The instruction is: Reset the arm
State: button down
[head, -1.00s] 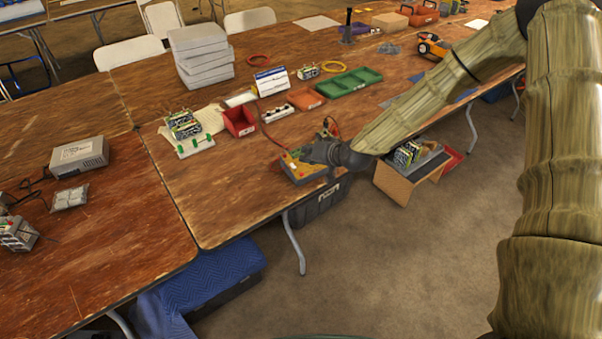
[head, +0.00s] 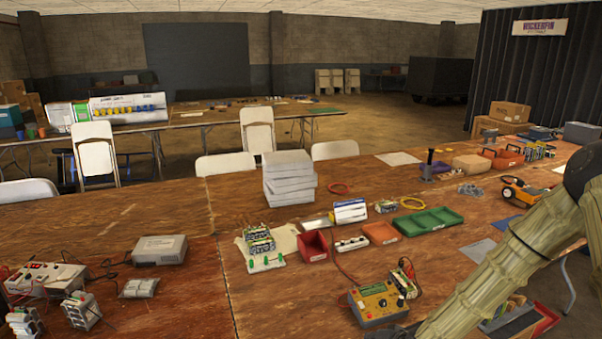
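My arm comes in from the right edge and slopes down to the bottom edge, right of centre. At its low end only a dark part of my gripper (head: 405,332) shows, cut off by the bottom edge. Its fingers and anything between them cannot be made out. It is just in front of a yellow-topped meter box (head: 379,302), near the front edge of the wooden table (head: 285,310).
A red bin (head: 314,246), an orange tray (head: 380,233) and a green tray (head: 428,221) stand behind the meter box. Grey stacked cases (head: 289,178) are further back. An orange-and-black tool (head: 521,192) lies near the arm. Open floor lies beyond the tables.

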jog(key=s+a+f+g+h, duration=0.1)
jog(key=s+f+g, duration=0.1)
jog(key=s+f, duration=0.35)
jog(key=s+f+n+g, duration=0.1)
jog(key=s+f, duration=0.2)
jog(key=s, duration=0.6)
jog(key=s+a+f+g+h, duration=0.15)
jog(key=s+f, duration=0.25)
jog(key=s, duration=0.4)
jog(key=s+d+f+n+g+h, duration=0.1)
jog(key=s+d, duration=0.1)
jog(key=s, duration=0.6)
jog(key=s+d+g, duration=0.2)
jog(key=s, duration=0.7)
jog(key=shift+d+f+n+h, duration=0.25)
jog(key=shift+f+n+h, duration=0.1)
jog(key=shift+f+n, duration=0.05)
